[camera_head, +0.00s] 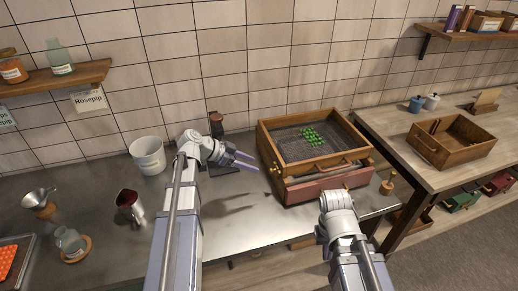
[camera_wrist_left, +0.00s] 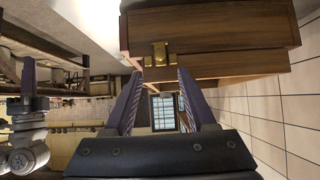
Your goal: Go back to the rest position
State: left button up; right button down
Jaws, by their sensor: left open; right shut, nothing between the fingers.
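My left gripper (camera_head: 246,160) is open and empty over the steel counter, its purple fingers pointing at the left side of a wooden box (camera_head: 264,141). In the left wrist view the left gripper (camera_wrist_left: 160,73) has its fingers apart, near a brass latch (camera_wrist_left: 158,54) on the box. I cannot tell whether they touch it. My right arm (camera_head: 338,210) reaches up to the front of the box, low right of centre. Its gripper fingers (camera_wrist_left: 30,76) show at the left of the left wrist view, close together with nothing seen between them. In the head view they are hidden.
The box holds several green pieces (camera_head: 312,135) on a dark mesh, above a reddish drawer (camera_head: 316,186). A dark red-topped stand (camera_head: 216,124) is behind my left gripper.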

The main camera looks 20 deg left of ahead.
pick_arm(q)
jog(key=s+d+f+n+g+y, duration=0.3)
jog(key=s+d+f+g, duration=0.25)
jog(key=s+d, duration=0.55)
jog(key=s+d+f+n+y, duration=0.3)
jog(key=s+d+n+y, duration=0.1)
jog(key=s+d+y, duration=0.3)
jog(key=shift+s+d+g, duration=0.2)
jog(key=shift+s+g, duration=0.15)
jog(key=shift+s, duration=0.9)
jog(key=shift+f, duration=0.1)
jog(key=shift+c, duration=0.3)
